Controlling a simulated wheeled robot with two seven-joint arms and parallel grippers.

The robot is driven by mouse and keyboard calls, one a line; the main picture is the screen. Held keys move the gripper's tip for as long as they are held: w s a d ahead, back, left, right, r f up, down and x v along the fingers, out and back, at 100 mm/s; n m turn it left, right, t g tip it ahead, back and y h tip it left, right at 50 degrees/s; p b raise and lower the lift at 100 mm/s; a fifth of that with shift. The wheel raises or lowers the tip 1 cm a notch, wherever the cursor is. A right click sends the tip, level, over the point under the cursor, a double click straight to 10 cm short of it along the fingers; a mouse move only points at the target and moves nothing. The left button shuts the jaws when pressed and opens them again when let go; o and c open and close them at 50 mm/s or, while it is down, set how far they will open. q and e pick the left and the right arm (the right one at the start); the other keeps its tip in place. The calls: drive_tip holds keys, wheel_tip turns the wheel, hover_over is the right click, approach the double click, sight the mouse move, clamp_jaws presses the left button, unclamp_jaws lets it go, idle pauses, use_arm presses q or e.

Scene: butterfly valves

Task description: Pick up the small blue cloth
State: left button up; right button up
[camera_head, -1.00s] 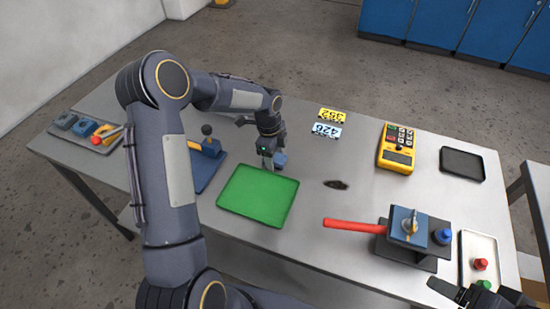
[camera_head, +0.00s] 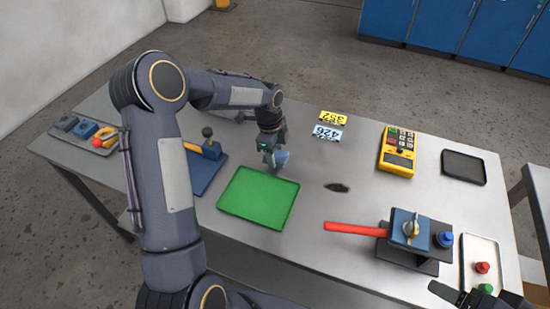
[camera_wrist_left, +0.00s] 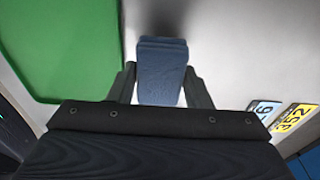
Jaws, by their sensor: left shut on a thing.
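The small blue cloth (camera_head: 283,158) is between the fingers of my left gripper (camera_head: 271,160), just behind the upper right corner of the green tray. In the left wrist view the folded cloth (camera_wrist_left: 162,75) fills the space between both fingers of the left gripper (camera_wrist_left: 162,92), which is shut on it. A dark shadow lies on the table past the cloth, and the cloth appears held above the surface. My right gripper (camera_head: 470,300) shows only partly at the lower right edge, and its jaws cannot be made out.
The green tray (camera_head: 258,198) lies beside the cloth. A blue board (camera_head: 205,175) is to its left. Bare table lies between.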

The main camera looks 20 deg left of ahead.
use_arm(q)
drive_tip(key=s+d+r+b, duration=0.3)
drive_tip(key=s+d+r, duration=0.5)
drive_tip(key=s+r, duration=0.2)
drive_tip(key=shift+s+d+r, duration=0.15)
drive_tip(key=shift+s+r, duration=0.2)
drive_tip(key=shift+s, duration=0.4)
